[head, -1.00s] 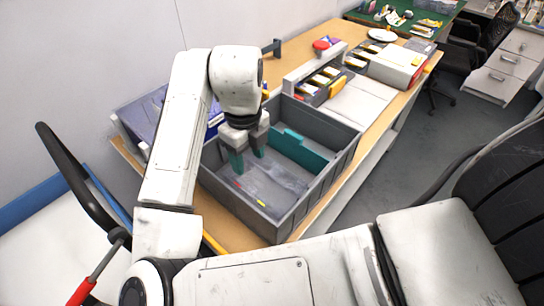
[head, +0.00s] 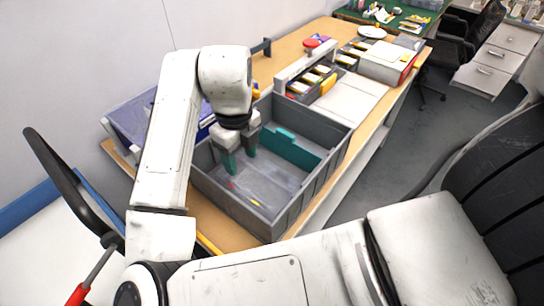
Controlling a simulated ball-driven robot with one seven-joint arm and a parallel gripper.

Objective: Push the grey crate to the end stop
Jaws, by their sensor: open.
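The grey crate (head: 323,182) is open-topped and stands on the wooden table (head: 200,213), near its front end. A teal strip (head: 291,150) runs along its inner far-right wall, and small red and yellow marks show on its floor. My gripper (head: 240,158) points down inside the crate, toward its left side, with its two teal-tipped fingers apart and nothing visible between them. I cannot tell whether the fingertips touch the crate. A dark upright bracket (head: 262,47) at the table's far left edge may be the end stop; I cannot tell. My arm hides part of the crate's left side.
A blue-grey bin (head: 130,118) stands left of the crate, partly behind my arm. Beyond the crate are a rack of yellow-and-white packets (head: 312,80), a pale flat panel (head: 350,100) and a white box (head: 388,62). A wall closes off the left.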

